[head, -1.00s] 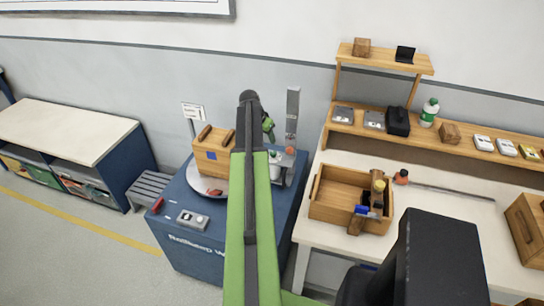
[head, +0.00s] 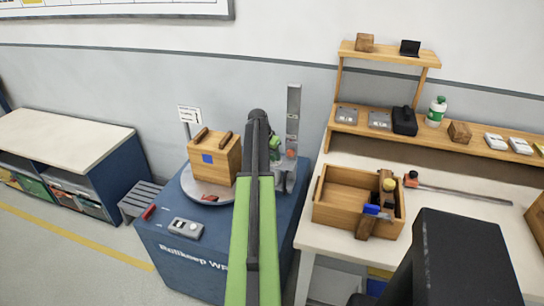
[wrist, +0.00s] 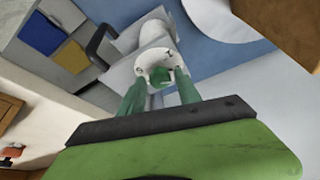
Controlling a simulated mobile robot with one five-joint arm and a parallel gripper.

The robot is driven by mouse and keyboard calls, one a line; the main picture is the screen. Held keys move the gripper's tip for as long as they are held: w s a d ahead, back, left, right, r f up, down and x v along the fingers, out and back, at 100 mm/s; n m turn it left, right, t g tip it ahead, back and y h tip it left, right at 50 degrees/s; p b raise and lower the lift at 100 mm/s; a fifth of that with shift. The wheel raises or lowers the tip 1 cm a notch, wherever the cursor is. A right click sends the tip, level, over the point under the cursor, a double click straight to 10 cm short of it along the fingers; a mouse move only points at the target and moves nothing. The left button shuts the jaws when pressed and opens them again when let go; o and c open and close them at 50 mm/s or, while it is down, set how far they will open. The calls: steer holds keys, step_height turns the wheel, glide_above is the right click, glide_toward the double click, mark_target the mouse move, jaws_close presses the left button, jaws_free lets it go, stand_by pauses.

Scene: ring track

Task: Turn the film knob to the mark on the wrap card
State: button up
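The wrap card (head: 189,115) is a small white sign on a post behind the blue wrapping machine (head: 180,254); its print is too small to read. A wooden box (head: 228,163) with a blue patch sits on the round turntable (head: 190,182). A grey mast (head: 293,112) stands to its right, with a red part (head: 291,154) low on it. My gripper (head: 276,148) is beside the mast, partly hidden by my arm. In the wrist view my gripper (wrist: 160,82) has its green fingers apart, with a white round piece (wrist: 151,57), perhaps the film knob, ahead between them. I cannot tell whether they touch it.
A control box (head: 185,228) sits on the machine's front left. A workbench (head: 330,250) with a wooden tray (head: 323,211) stands close on the right. A low cabinet (head: 65,140) and grey steps (head: 140,198) are on the left. Floor at the front left is clear.

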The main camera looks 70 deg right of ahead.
jaws_close()
stand_by(0.3)
steer(key=shift+o, duration=1.5)
jaws_free()
steer(key=p+v, duration=1.6)
steer(key=v, duration=0.1)
steer(key=shift+s+r, duration=0.15)
steer(key=shift+s, duration=0.05)
steer(key=shift+a, duration=0.1)
